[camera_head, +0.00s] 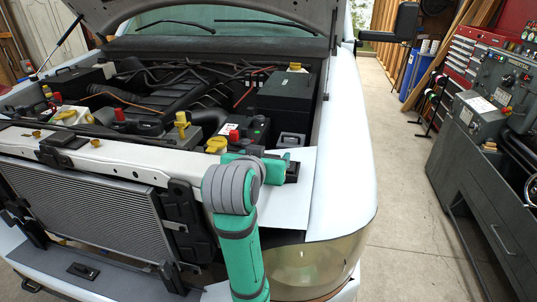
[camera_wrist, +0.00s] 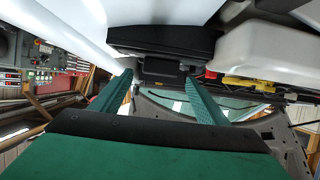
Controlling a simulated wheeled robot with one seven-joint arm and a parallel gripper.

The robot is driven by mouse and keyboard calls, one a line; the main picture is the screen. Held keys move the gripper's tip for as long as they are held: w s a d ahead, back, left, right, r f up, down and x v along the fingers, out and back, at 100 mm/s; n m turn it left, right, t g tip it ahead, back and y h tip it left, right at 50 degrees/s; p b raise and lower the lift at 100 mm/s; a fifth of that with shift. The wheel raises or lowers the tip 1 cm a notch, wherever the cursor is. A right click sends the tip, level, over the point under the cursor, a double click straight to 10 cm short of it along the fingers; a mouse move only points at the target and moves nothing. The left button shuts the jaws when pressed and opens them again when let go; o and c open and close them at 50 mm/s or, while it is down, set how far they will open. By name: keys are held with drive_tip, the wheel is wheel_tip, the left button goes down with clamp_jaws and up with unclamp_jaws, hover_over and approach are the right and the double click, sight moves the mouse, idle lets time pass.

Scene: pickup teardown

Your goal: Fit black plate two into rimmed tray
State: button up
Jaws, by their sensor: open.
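My gripper (camera_wrist: 160,74) is open, with its two green fingers apart. In the head view my gripper (camera_head: 273,165) is partly hidden by my wrist, at the front right corner of the engine bay. A black slab-like part (camera_wrist: 160,39) lies ahead of the fingertips. It also shows in the head view (camera_head: 292,173), beside my gripper, and may be black plate two. A small dark grey squarish part with a raised edge (camera_head: 291,139) sits just behind it and may be the rimmed tray. In the wrist view this part (camera_wrist: 163,72) shows between the fingertips.
A large black box (camera_head: 287,95) stands behind the squarish part. Red (camera_head: 234,134) and yellow (camera_head: 217,144) caps stand left of my gripper. The white front beam (camera_head: 105,152) and fender (camera_head: 347,130) border the bay. The raised hood (camera_head: 220,18) is overhead.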

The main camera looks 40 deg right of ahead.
drive_tip(key=v, duration=0.7)
drive_tip(key=shift+a, duration=0.15)
drive_tip(key=shift+s+a, duration=0.1)
drive_tip(key=shift+s+r, duration=0.1)
drive_tip(key=shift+s, duration=0.05)
